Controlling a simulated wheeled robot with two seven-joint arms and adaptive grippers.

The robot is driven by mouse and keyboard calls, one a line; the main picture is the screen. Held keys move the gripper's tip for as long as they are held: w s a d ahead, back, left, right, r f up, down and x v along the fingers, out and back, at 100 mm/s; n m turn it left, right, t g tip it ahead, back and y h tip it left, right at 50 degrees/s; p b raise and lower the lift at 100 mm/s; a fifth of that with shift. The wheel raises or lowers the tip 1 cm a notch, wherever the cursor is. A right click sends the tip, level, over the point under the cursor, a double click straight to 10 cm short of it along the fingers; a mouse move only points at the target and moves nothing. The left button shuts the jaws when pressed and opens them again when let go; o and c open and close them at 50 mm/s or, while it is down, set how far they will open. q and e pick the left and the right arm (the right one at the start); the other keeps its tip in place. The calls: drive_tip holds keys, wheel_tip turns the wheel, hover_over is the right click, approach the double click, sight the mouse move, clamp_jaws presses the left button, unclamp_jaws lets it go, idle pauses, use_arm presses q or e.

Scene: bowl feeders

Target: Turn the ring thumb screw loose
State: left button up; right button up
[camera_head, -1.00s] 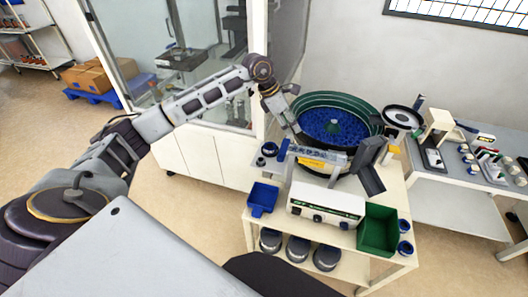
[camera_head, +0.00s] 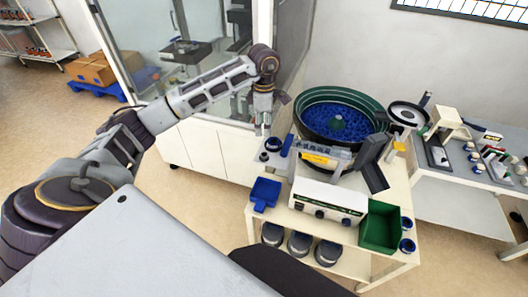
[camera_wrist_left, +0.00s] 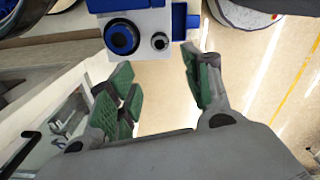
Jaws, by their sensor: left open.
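My left gripper (camera_head: 262,130) hangs pointing down at the left end of the feeder table, left of the bowl feeder (camera_head: 368,108) with its green rim and blue parts. In the left wrist view its green-padded fingers (camera_wrist_left: 160,90) are spread apart with nothing between them. Just beyond the fingertips are a blue ring-shaped cup (camera_wrist_left: 122,37) and a small black round knob with a grey centre (camera_wrist_left: 160,41). In the head view they show below the gripper as a blue cup (camera_head: 273,144) and a black knob (camera_head: 264,157). I cannot surely tell which part is the ring thumb screw.
The table also bears a white control box (camera_head: 327,200), a blue bin (camera_head: 265,192) and a green bin (camera_head: 380,226). A glass-walled cabinet (camera_head: 205,150) stands close behind the left arm. A side table (camera_head: 465,190) with small devices is at right.

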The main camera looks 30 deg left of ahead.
sight(264, 154)
use_arm(q)
drive_tip(key=shift+f, duration=0.15)
drive_tip(key=shift+f+p, duration=1)
drive_tip(key=shift+f, duration=5.75)
drive_tip(key=shift+c, duration=0.2)
drive_tip(key=c, duration=1)
